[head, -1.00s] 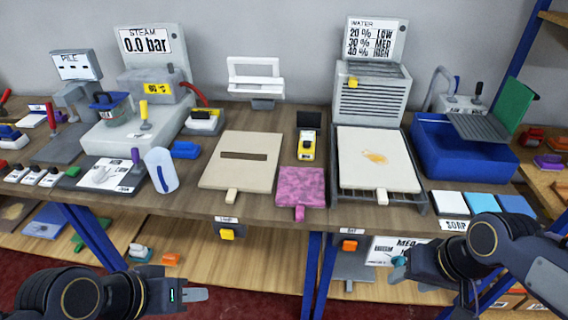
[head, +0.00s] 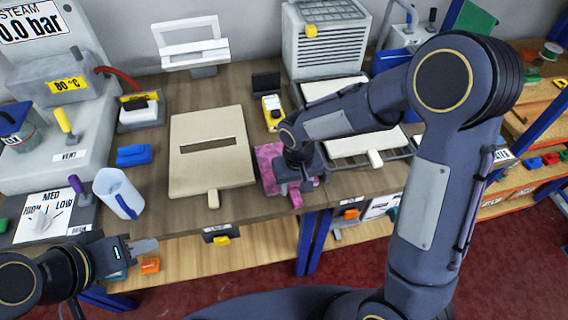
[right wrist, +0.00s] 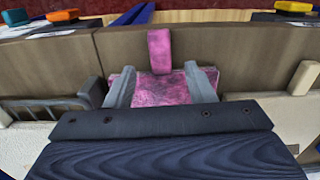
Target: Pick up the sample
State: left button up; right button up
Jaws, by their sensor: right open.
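The sample looks to be the pink, mottled flat piece (head: 266,157) with a pink tab, lying on the bench right of the beige slotted board (head: 180,178). My right gripper (head: 296,188) is over it and hides much of it. In the right wrist view the sample (right wrist: 150,92) lies between the two open fingers (right wrist: 161,84), its tab (right wrist: 159,50) pointing past the fingertips. Nothing is gripped; I cannot tell the gap above the bench. My left gripper (head: 146,246) is in front of the bench at lower left, away from the sample; its opening is unclear.
A rack with a pale board (head: 352,147) stands right of the sample, partly behind my right arm. A yellow device (head: 271,108) is behind it. A white jug (head: 118,193) and a blue block (head: 134,155) are at left. Bare bench lies around the slotted board.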

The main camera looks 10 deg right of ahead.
aim_at(295, 194)
jog(key=shift+f, duration=1.6)
jog(key=shift+c, duration=0.3)
grip_shut()
jog(key=shift+r, duration=0.15)
